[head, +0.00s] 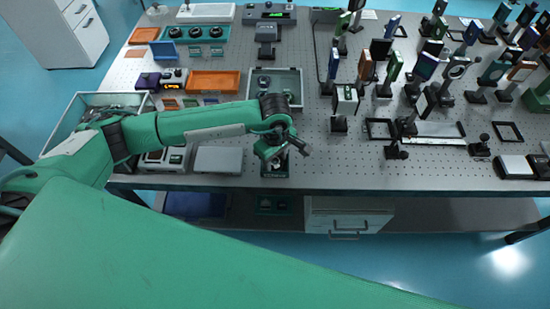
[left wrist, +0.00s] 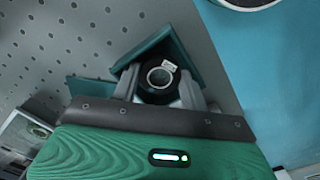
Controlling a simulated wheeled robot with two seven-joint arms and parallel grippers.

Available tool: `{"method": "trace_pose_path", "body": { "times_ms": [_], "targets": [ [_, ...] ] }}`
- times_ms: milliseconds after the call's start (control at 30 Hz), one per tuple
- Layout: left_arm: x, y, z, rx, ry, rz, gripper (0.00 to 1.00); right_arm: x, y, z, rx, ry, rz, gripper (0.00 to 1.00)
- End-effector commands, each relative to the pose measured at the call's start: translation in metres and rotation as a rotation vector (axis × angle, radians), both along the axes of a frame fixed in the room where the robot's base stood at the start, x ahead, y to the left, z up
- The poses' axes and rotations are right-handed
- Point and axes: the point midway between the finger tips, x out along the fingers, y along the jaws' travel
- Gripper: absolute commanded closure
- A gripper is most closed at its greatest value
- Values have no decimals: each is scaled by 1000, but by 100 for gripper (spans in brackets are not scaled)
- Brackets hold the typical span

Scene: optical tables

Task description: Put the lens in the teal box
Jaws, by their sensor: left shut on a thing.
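In the left wrist view, my left gripper (left wrist: 160,84) is shut on the lens (left wrist: 160,77), a black round mount with a pale ring and a small white label. The walls of the teal box (left wrist: 151,45) show around and behind the lens. I cannot tell how deep the lens sits or whether it touches the box. The lens is hidden by the gripper in the head view. My right gripper is not in view.
The perforated optical table (head: 340,165) has free room right of the gripper. A grey tray (head: 290,78) stands behind it, and a flat pale device (head: 218,160) lies to its left. Several upright optics crowd the right side. A drawer unit (head: 348,215) is below.

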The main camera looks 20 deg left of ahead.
Motion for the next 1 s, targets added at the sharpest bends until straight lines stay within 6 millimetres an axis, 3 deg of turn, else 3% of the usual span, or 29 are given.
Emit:
{"method": "trace_pose_path", "body": {
  "times_ms": [100, 133, 200, 733, 933, 1000],
  "targets": [
    [-1, 0, -8, 2, 3, 0, 82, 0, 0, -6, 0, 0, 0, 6],
    [-2, 0, -8, 2, 4, 0, 54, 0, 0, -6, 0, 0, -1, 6],
    [-2, 1, -8, 2, 6, 0, 47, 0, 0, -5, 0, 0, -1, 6],
    [-5, 1, -11, 6, 14, 1, 47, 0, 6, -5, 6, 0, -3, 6],
    [-5, 1, 1, 6, 14, 0, 47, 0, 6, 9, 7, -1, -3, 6],
    [-3, 1, 9, 3, 9, 0, 47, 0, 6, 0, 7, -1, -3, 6]
  ]
}}
